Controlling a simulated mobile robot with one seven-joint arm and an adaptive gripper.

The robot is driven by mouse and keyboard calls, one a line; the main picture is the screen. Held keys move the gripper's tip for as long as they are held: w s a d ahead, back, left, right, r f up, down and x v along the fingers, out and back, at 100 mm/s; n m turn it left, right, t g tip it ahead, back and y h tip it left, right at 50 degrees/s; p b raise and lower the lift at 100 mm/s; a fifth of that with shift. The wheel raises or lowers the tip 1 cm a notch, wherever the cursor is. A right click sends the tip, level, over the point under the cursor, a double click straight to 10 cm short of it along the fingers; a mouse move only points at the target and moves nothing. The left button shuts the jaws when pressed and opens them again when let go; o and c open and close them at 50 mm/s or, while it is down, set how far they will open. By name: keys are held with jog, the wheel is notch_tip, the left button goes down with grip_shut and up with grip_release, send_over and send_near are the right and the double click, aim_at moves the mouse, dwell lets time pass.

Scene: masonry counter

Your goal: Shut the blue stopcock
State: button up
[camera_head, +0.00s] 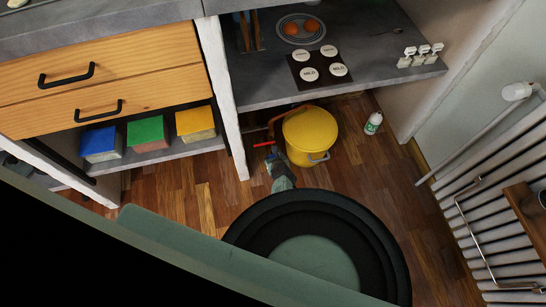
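Low beside the yellow bucket there is a reddish pipe (289,108) with a small red handle (264,143) on its left. A small patch of blue and red shows just below that handle, at the tip of my gripper (272,160); it may be the blue stopcock, but it is too small to tell. My gripper reaches in from below, left of the bucket. Whether it touches the stopcock, and whether its fingers are open or shut, I cannot tell. My own dark arm link hides much of the floor below.
A yellow bucket (310,132) stands on the wooden floor right of my gripper, with a small white and green bottle (373,123) further right. A white post (222,92) rises at left. A grey shelf (375,70) overhangs behind. A radiator (500,220) stands at right.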

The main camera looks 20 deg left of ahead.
jog(key=shift+d+y+b, duration=0.1)
jog(key=shift+y+b, duration=0.2)
jog(key=shift+c, duration=0.3)
jog(key=shift+w+f+m+g+y+b, duration=0.1)
jog(key=shift+w+m+g+y+b, duration=0.05)
jog(key=shift+m+g+y+b, duration=0.4)
jog(key=shift+d+m+g+y+b, duration=0.1)
jog(key=shift+m+g+y+b, duration=0.85)
jog(key=shift+y+b, duration=0.65)
jog(key=shift+y, duration=0.25)
jog(key=o, duration=1.1)
jog(key=shift+o, duration=0.2)
